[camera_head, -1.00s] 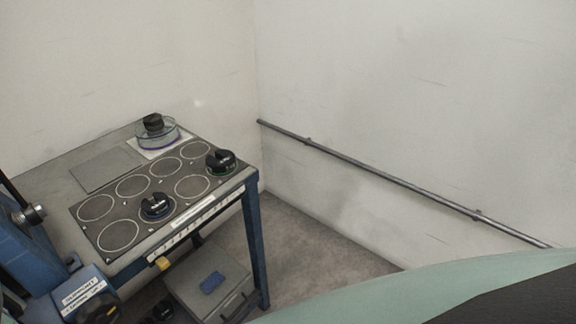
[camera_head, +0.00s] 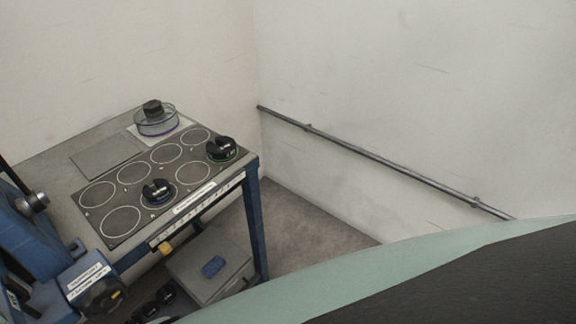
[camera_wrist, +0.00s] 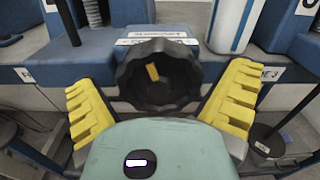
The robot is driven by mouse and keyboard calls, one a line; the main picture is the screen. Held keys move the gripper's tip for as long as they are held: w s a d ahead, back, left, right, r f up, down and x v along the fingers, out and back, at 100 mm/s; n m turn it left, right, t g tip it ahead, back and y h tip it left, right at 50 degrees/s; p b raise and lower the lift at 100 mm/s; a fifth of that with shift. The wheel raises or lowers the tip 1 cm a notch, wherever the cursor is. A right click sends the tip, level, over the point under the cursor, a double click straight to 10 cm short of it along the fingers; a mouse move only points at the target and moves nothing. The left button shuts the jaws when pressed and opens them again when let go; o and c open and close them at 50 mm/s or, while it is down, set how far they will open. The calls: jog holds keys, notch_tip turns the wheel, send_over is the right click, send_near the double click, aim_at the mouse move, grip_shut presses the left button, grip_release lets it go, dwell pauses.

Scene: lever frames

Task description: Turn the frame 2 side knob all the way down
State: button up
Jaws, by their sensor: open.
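A black scalloped knob (camera_wrist: 158,76) with a small yellow mark sits on the side of a blue frame, under a white label, in the wrist view. My gripper (camera_wrist: 160,105) is open, with one yellow-padded finger on each side of the knob. Gaps show between the pads and the knob, so I cannot tell that either touches it. In the head view a black side knob (camera_head: 103,291) shows on the blue frame (camera_head: 58,250) at the lower left, below a white label. The frame number cannot be read.
A table (camera_head: 45,160) with a dark panel of white circles stands beside the frame, with black knobs (camera_head: 158,192) on it. A grey box (camera_head: 235,272) with a blue sponge (camera_head: 213,267) is under it. A rail (camera_head: 390,165) runs along the right wall.

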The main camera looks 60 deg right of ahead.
jog(key=shift+s, duration=0.15)
jog(key=s, duration=0.5)
jog(key=shift+s+a, duration=0.2)
jog(key=shift+s, duration=0.1)
